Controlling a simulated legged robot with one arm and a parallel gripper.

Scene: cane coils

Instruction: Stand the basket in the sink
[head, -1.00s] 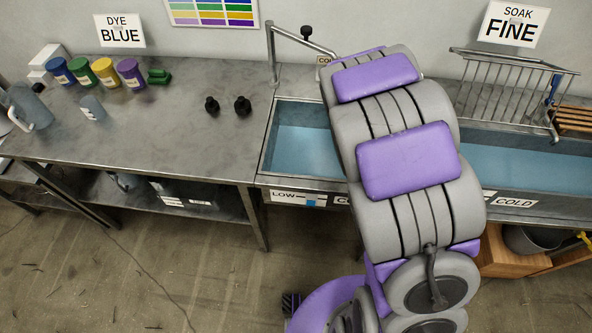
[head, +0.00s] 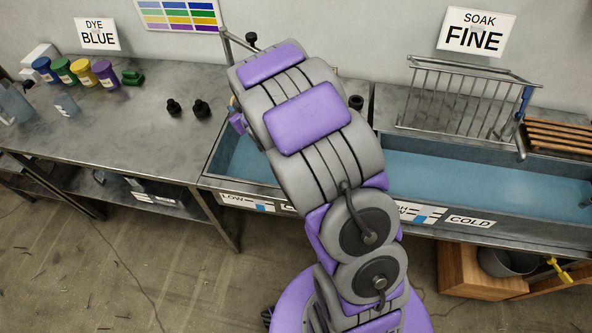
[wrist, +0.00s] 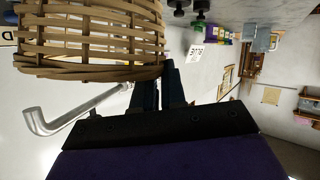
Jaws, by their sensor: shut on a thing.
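The woven cane basket (wrist: 90,40) fills the upper left of the wrist view, which looks turned over. My gripper (wrist: 160,70) is shut on the basket's edge at its right side. In the head view my arm hides both basket and gripper. The metal sink has a left basin (head: 236,158) with blue water, partly behind my arm, and a long right basin (head: 470,182), also with blue water. In the wrist view I cannot tell how far the basket is from the sink.
A bent metal tap (wrist: 75,112) shows near the basket. A wire rack (head: 465,100) and wooden slats (head: 565,137) stand behind the right basin. The left worktop (head: 130,115) holds two dark knobs, colored tubs and a jug, with clear room between.

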